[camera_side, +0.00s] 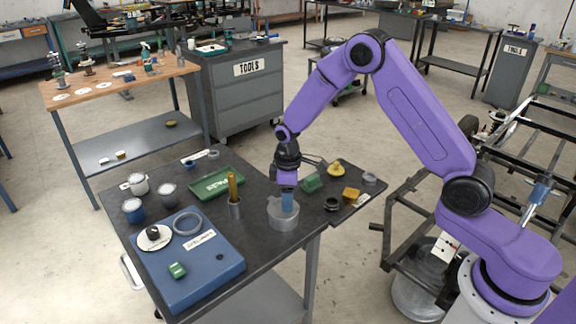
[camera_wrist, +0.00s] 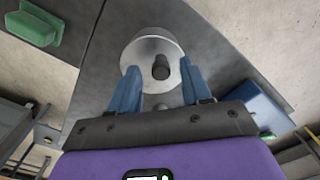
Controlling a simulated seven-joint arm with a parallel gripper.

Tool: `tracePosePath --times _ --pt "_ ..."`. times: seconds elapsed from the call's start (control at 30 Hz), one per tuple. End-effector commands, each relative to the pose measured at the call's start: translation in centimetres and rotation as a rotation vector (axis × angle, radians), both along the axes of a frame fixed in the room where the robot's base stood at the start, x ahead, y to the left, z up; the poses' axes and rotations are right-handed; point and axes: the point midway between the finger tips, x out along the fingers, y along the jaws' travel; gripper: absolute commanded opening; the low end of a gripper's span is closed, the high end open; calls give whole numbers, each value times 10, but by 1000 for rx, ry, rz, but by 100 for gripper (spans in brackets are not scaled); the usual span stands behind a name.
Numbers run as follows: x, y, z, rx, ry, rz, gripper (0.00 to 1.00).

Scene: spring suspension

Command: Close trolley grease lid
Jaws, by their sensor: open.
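A grey metal cylindrical pot (camera_side: 283,216) stands on the dark trolley top (camera_side: 262,180) near its front edge. In the wrist view the same pot (camera_wrist: 142,50) shows a pale round top with a dark stub (camera_wrist: 161,68) at its middle; I cannot tell whether this is a knob on a lid. My gripper (camera_side: 288,203) points down at the pot. In the wrist view my gripper (camera_wrist: 160,88) has its two blue fingers apart, on either side of the stub, with no grip visible. A pale disc with a black knob (camera_side: 154,234) lies on the blue case.
A blue case (camera_side: 205,262) fills the trolley's front left. A holder with a yellow-brown handle (camera_side: 234,200) stands just left of the pot. A green tray (camera_side: 216,183), lidded jars (camera_side: 138,184) and small green and yellow parts (camera_side: 351,195) surround it.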

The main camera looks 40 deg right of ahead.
Motion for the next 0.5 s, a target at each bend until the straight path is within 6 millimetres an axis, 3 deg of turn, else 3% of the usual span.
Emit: tracePosePath --times 0.5 --pt "1 0 109 2 -7 0 48"
